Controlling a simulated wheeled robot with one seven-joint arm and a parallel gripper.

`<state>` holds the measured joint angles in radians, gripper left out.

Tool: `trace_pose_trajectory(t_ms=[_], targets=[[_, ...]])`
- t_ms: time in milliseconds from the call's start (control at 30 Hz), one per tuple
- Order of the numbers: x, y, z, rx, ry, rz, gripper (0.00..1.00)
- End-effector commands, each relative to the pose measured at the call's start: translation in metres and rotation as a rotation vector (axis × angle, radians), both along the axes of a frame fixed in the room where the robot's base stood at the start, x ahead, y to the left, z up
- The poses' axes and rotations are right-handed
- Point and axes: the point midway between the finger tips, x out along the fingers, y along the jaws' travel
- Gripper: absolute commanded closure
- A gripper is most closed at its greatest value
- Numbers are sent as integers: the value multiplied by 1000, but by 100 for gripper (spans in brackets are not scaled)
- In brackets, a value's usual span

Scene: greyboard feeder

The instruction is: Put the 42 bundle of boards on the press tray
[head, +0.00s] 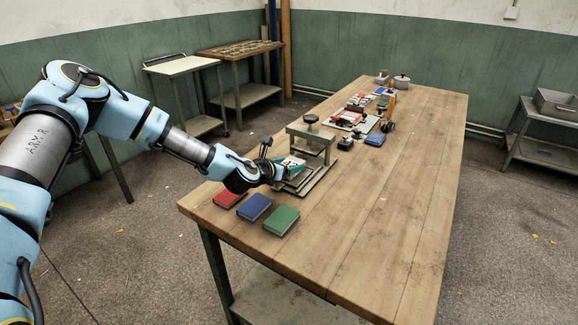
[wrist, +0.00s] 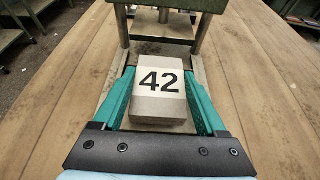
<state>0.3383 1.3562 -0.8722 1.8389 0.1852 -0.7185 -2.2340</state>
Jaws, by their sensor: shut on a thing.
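The 42 bundle of boards (wrist: 160,100) is a grey block with a white label reading 42. My gripper (wrist: 158,78) has its teal fingers shut on the bundle's two sides. In the head view, my gripper (head: 286,168) is at the near end of the workbench, in front of the press (head: 312,135). The press tray (head: 308,185) lies below and around the held bundle. In the wrist view, the tray (wrist: 119,88) shows as grey edges beside my fingers. I cannot tell whether the bundle touches the tray.
Red (head: 228,197), blue (head: 254,206) and green (head: 281,219) blocks lie near the bench's front edge. Farther back are a red-and-white item (head: 348,120), a dark-and-blue item (head: 374,139) and a pot (head: 401,81). The right side of the workbench (head: 385,200) is clear.

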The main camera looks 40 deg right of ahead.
Motion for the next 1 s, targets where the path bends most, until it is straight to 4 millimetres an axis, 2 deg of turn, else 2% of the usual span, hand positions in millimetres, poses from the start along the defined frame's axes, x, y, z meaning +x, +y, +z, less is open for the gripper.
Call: trace_pose_trajectory(t_ms=[1000], targets=[[-1, 0, -6, -1, -1, -1, 83]])
